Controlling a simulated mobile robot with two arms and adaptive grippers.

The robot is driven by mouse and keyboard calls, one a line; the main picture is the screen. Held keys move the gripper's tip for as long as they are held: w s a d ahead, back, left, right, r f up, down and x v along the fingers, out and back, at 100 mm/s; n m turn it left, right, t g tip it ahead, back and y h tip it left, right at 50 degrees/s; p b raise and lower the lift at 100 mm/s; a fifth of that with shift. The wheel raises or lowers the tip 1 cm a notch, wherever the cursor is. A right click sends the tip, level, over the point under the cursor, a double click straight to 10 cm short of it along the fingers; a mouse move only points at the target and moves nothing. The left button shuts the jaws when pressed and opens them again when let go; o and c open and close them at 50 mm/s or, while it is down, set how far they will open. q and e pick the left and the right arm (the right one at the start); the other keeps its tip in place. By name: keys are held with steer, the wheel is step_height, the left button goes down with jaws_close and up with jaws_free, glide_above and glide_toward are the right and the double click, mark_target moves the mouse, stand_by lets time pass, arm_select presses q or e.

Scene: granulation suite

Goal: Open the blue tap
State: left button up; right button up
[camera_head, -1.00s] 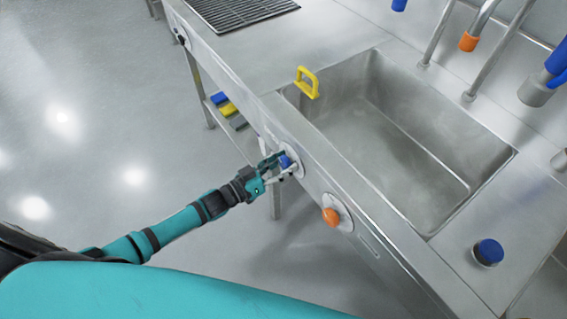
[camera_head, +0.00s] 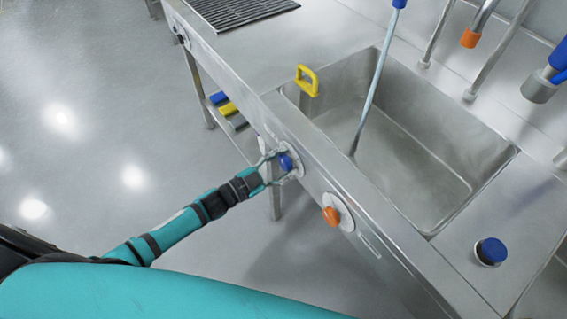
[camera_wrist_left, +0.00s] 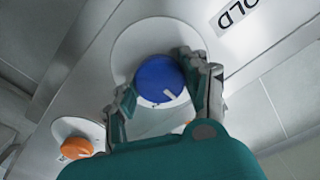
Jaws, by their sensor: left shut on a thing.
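The blue tap knob (camera_head: 286,162) is on the sink's front panel, on a round pale plate. My left gripper (camera_head: 283,165) reaches it from the left and is shut on it. In the left wrist view the blue knob (camera_wrist_left: 160,79) sits between the two fingers (camera_wrist_left: 165,88), and its pale pointer mark slants to the lower right. A label reading "OLD" (camera_wrist_left: 236,12) is partly in view beside it. A stream of water (camera_head: 370,100) runs from the blue-tipped spout (camera_head: 399,4) into the sink basin (camera_head: 440,170). My right gripper is not in view.
An orange knob (camera_head: 332,215) is on the same panel to the right, and it also shows in the left wrist view (camera_wrist_left: 76,148). A yellow handle (camera_head: 307,80) stands at the basin's rim. A blue cap (camera_head: 490,251) is on the right counter. The floor at left is clear.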

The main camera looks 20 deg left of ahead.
arm_select(q)
steer(key=m+b, duration=0.1)
steer(key=m, duration=0.3)
steer(key=shift+f+m, duration=0.1)
steer(key=shift+m, duration=0.2)
steer(key=m+b, duration=0.1)
steer(key=m, duration=0.3)
steer(key=shift+m, duration=0.3)
steer(key=o, duration=1.2)
steer(key=shift+s, duration=0.1)
steer(key=v, duration=1.2)
